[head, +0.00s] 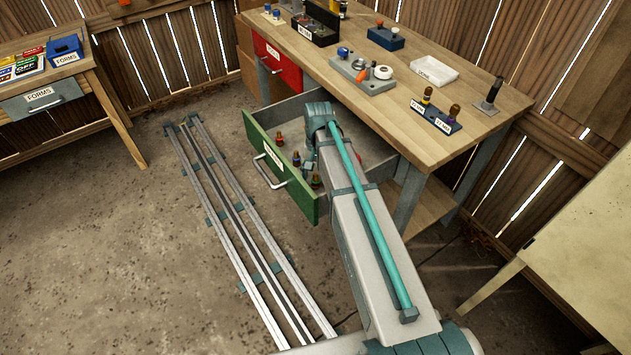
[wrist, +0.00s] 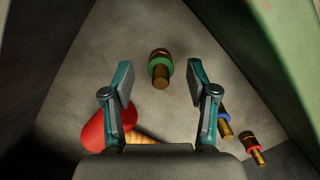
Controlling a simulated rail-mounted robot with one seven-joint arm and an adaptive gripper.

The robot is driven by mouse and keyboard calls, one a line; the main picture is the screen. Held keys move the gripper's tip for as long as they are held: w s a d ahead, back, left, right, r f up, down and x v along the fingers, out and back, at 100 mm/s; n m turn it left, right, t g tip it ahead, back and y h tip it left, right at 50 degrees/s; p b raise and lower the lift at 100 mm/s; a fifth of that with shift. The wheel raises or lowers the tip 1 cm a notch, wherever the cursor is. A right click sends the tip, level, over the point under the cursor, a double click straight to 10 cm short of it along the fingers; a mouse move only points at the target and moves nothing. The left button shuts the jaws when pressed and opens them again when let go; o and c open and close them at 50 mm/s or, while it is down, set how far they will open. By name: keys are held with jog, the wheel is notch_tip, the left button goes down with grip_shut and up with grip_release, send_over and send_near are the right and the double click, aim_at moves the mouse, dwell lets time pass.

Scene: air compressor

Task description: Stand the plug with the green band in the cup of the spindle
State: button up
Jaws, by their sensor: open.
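The plug with the green band (wrist: 160,70) is on the floor of the open drawer, ahead of and between my fingertips in the wrist view. It is brass-coloured, with a dark end above the band. I cannot tell whether it stands or lies. My gripper (wrist: 160,88) is open, with nothing between its fingers and a gap to the plug. In the head view my arm hides most of the gripper in the drawer. A dark upright cylinder on a small metal plate, perhaps the spindle (head: 490,95), is at the bench's right end; its cup is not clear.
The green-fronted drawer (head: 267,168) has walls close on both sides. A blue-banded plug (wrist: 225,124) and a red-banded plug (wrist: 253,147) are right of my gripper; a red object (wrist: 100,132) is behind the left finger. A blue block (head: 436,117) with two plugs stands on the bench (head: 400,90).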

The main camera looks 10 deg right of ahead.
aim_at(315, 182)
jog(key=shift+s+a+f, duration=0.1)
jog(key=shift+s+f, duration=0.05)
jog(key=shift+f, duration=1.4)
grip_shut()
